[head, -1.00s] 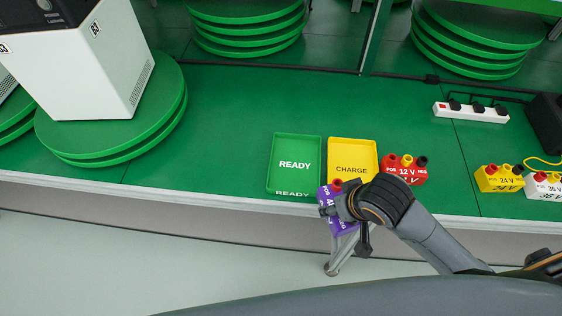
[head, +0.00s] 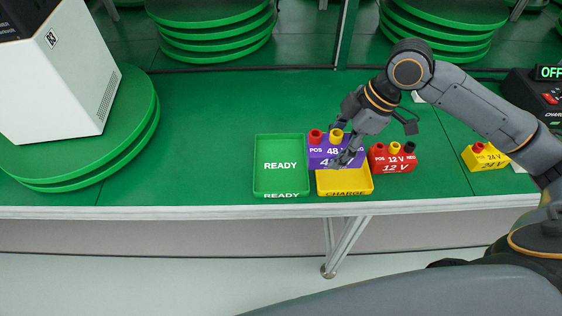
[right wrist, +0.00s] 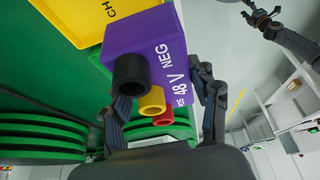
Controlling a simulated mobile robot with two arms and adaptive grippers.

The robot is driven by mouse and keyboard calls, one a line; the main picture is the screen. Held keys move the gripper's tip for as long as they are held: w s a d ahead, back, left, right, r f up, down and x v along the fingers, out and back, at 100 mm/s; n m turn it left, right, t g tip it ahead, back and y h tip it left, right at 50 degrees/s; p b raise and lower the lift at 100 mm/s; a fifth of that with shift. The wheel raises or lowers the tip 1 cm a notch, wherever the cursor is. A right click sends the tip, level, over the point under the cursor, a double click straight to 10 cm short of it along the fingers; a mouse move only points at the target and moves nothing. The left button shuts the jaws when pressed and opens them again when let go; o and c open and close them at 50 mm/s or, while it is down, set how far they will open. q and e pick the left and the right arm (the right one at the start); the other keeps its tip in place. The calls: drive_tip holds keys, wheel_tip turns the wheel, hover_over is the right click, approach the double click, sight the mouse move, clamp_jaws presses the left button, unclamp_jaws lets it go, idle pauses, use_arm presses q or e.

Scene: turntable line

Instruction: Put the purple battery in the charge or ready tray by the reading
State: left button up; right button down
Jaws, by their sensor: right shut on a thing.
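The purple 48 V battery (head: 322,158) has red and yellow terminals showing in the head view; its black one shows in the right wrist view. My right gripper (head: 345,152) is shut on the battery, a finger on each side in the right wrist view (right wrist: 165,108). The battery covers the back part of the yellow CHARGE tray (head: 345,190); I cannot tell whether it touches the tray. The green READY tray (head: 281,180) is empty, just left. The charger's display (head: 550,72) reads OFF. My left gripper (right wrist: 261,18) shows small at the top right of the right wrist view.
A red 12 V battery (head: 393,160) stands close to the right of the CHARGE tray. A yellow 24 V battery (head: 484,157) is farther right. A white machine (head: 65,85) stands on a green turntable (head: 135,125) at left. The green tabletop left of READY is clear.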

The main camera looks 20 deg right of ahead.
drive_tip(key=w+a+f, duration=0.8)
drive_tip(key=w, duration=0.1)
drive_tip(key=shift+p, duration=0.4)
drive_tip(key=shift+w+a+f, duration=0.35)
drive_tip(key=shift+a+f, duration=0.05)
drive_tip(key=shift+f, duration=1.85)
drive_tip(key=shift+f, duration=0.1)
drive_tip(key=shift+c, duration=1.9)
unclamp_jaws()
drive_tip(key=v, duration=1.2)
